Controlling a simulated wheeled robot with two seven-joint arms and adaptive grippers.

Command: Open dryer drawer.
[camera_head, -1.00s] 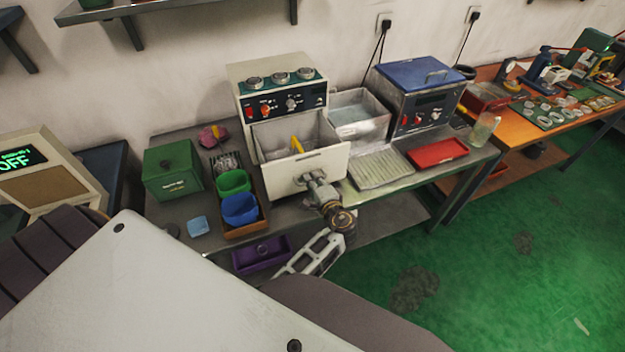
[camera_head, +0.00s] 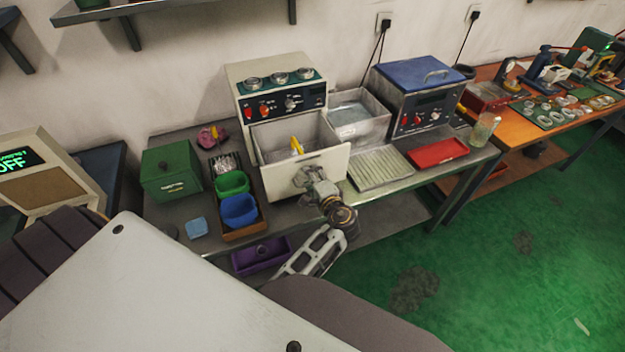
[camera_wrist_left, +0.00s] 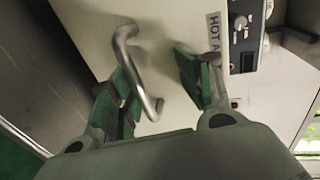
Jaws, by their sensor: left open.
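The dryer (camera_head: 240,80) is a cream box with knobs on top and a dark control panel. Its drawer (camera_head: 325,162) stands pulled out, with a yellow item (camera_head: 297,146) inside. My left gripper (camera_head: 305,178) is at the drawer's front face. In the left wrist view the open fingers (camera_wrist_left: 160,78) are close around the metal bar handle (camera_wrist_left: 140,70), which lies nearer the left finger. I cannot tell whether they touch it. The pale front panel (camera_wrist_left: 85,25) lies behind. My right gripper is not in view.
Left of the dryer are a green box (camera_head: 170,171) and a tray with green (camera_head: 232,184) and blue (camera_head: 239,210) bins. On the right are a clear tub (camera_head: 357,120), a ribbed tray (camera_head: 381,170), a red tray (camera_head: 438,153) and a blue-lidded machine (camera_head: 420,75). Green floor lies in front.

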